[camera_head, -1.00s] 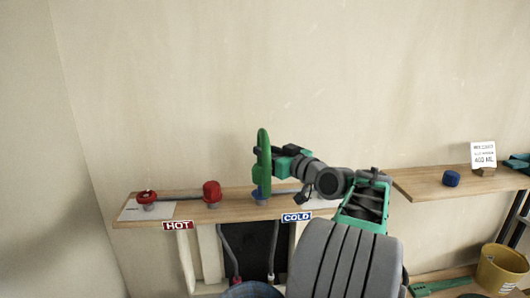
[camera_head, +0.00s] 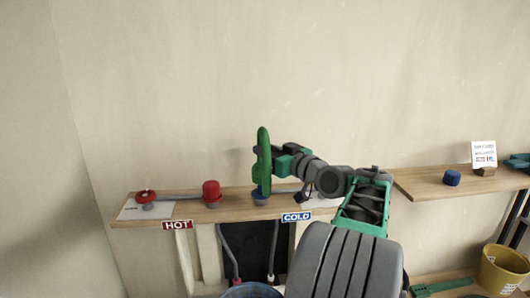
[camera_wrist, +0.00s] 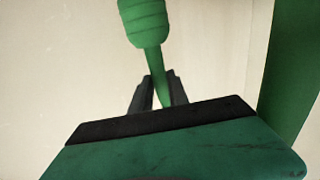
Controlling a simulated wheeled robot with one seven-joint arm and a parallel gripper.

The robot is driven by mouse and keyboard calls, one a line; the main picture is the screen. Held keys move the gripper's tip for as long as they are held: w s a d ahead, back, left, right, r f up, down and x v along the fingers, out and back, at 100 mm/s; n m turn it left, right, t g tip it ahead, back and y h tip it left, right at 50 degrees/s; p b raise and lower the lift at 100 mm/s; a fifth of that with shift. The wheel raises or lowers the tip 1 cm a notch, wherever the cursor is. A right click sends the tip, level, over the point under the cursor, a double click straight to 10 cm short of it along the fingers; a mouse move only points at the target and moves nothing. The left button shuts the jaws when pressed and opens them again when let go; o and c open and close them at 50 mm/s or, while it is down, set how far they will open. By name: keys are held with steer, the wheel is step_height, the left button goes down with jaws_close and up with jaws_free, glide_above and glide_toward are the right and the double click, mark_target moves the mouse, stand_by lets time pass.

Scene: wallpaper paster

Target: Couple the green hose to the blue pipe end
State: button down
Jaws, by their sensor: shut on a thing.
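The green hose (camera_head: 263,150) stands about upright in my gripper (camera_head: 270,160), which is shut on it from the right. The hose's lower end is right at the blue pipe end (camera_head: 260,200) on the wooden shelf, above the COLD sign. I cannot tell whether the hose sits on the pipe end or just in front of or above it. In the wrist view, a ribbed green piece (camera_wrist: 145,22) tapers down between the dark fingers of my gripper (camera_wrist: 158,92). The pipe end is not visible there.
A red cap (camera_head: 212,190) and a red valve (camera_head: 146,197) stand left on the shelf (camera_head: 235,209), near the HOT sign (camera_head: 178,225). A yellow bucket (camera_head: 503,268) stands lower right. The wall is close behind.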

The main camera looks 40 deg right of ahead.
steer(key=shift+f+b, duration=2.15)
steer(key=shift+b, duration=0.05)
steer(key=c, duration=1.2)
jaws_free()
steer(key=shift+s, duration=0.15)
steer(key=s+b, duration=0.1)
steer(key=s, duration=0.6)
steer(key=shift+s, duration=0.25)
steer(key=shift+a, duration=0.1)
